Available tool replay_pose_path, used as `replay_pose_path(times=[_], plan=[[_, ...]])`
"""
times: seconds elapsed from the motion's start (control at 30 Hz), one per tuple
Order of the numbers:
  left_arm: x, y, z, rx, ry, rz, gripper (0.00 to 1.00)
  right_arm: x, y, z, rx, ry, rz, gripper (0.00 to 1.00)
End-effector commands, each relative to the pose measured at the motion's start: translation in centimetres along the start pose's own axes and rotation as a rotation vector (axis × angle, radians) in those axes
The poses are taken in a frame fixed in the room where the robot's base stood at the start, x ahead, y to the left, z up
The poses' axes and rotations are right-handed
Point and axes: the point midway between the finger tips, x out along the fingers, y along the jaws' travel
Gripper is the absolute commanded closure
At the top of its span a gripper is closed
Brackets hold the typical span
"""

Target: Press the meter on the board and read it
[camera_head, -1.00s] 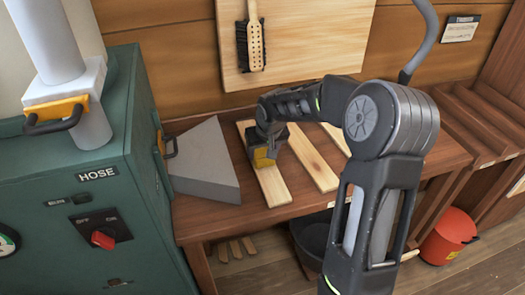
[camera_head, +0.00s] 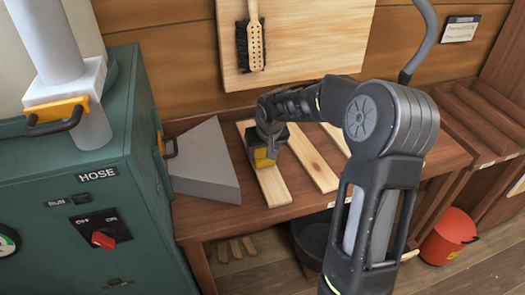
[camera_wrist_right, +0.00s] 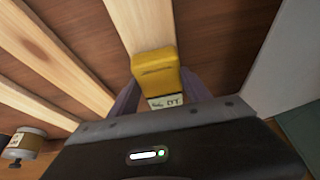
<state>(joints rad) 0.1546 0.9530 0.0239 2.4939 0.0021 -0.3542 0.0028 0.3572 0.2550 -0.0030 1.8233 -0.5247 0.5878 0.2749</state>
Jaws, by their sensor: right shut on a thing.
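A yellow meter (camera_head: 262,160) is in my right gripper (camera_head: 266,164), over the left pale board (camera_head: 272,185) on the wooden bench. In the right wrist view the meter (camera_wrist_right: 155,72) sits between the fingers of my right gripper (camera_wrist_right: 152,95), with its far end over the board (camera_wrist_right: 140,25). My right gripper is shut on it. A small light display with dark marks shows on the meter's near side, partly cut off by the gripper body; I cannot read it surely. Whether the meter touches the board is hard to tell. My left gripper is not in view.
More pale boards (camera_head: 313,160) lie to the right on the bench (camera_head: 200,230). A grey hood (camera_head: 203,165) and a green cabinet (camera_head: 60,230) with a red switch stand left. A brush (camera_head: 255,45) hangs behind. A red bucket (camera_head: 449,236) stands on the floor at right.

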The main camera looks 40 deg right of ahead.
Motion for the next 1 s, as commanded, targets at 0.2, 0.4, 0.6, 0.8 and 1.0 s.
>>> replay_pose_path(times=[0.2, 0.4, 0.6, 0.8, 1.0], plan=[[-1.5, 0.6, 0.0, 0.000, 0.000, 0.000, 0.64, -2.0, 0.0, -0.7, 0.000, -0.006, 0.001, 0.92], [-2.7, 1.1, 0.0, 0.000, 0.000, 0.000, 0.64, -4.2, 0.0, -1.7, 0.000, 0.000, 0.001, 0.92], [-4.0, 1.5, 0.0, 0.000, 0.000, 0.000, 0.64, -6.2, 0.0, -2.6, 0.000, 0.001, 0.000, 0.92], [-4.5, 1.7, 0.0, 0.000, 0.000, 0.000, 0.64, -7.3, 0.0, -3.1, 0.000, 0.001, 0.000, 0.92], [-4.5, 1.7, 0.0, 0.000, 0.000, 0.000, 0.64, -7.3, 0.0, -3.1, 0.000, 0.002, 0.000, 0.92]])
